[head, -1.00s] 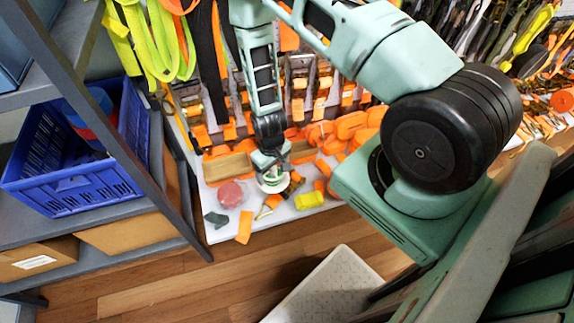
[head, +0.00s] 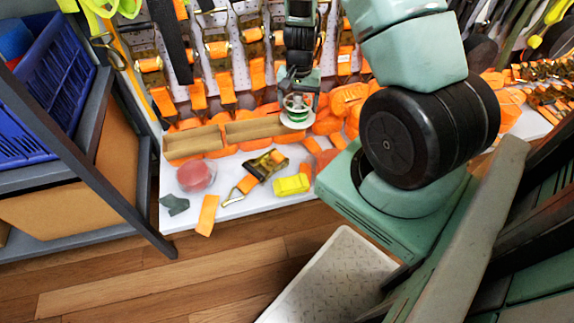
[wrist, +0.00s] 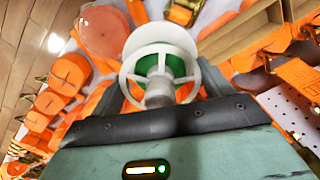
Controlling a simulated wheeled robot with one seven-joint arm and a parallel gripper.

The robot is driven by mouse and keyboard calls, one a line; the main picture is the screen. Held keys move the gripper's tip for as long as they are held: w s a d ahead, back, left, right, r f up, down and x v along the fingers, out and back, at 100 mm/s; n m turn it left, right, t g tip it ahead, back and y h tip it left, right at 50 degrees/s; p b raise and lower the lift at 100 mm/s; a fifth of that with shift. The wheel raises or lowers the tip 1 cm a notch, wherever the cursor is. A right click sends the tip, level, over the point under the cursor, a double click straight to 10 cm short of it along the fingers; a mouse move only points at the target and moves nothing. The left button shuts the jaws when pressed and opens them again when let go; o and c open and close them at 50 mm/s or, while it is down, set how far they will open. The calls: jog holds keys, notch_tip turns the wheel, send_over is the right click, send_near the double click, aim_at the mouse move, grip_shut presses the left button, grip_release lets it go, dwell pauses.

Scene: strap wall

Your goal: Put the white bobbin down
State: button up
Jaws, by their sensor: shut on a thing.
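The white bobbin (head: 296,122), with a green core, hangs at the tip of my gripper (head: 299,98) in the head view. My gripper is shut on it, over the right end of the brown divided tray and beside the orange straps. In the wrist view the bobbin (wrist: 160,50) fills the middle, its spoked white flange facing the camera and green showing between the spokes. The jaws are mostly hidden there. I cannot tell how far the bobbin is above the shelf.
The white shelf (head: 240,208) holds a pink disc (head: 196,176), a ratchet buckle (head: 262,166), a yellow piece (head: 291,185) and a brown tray (head: 250,128). Orange straps crowd the back. Bare shelf shows near the front edge. A blue crate (head: 55,90) stands left.

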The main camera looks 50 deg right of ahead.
aim_at(309, 98)
jog(key=d+m+b, duration=0.1)
jog(key=s+d+f+m+b, duration=0.1)
jog(key=b, duration=0.1)
jog(key=d+f+m+b, duration=0.1)
jog(key=b, duration=0.1)
jog(key=shift+s+d, duration=0.15)
jog(key=shift+d, duration=0.05)
jog(key=shift+m, duration=0.3)
notch_tip(309, 98, down, 18)
jog(key=b, duration=0.8)
jog(key=shift+r, duration=0.25)
jog(key=o, duration=0.7)
jog(key=shift+f, duration=0.2)
jog(key=shift+o, duration=0.7)
jog(key=shift+r, duration=0.15)
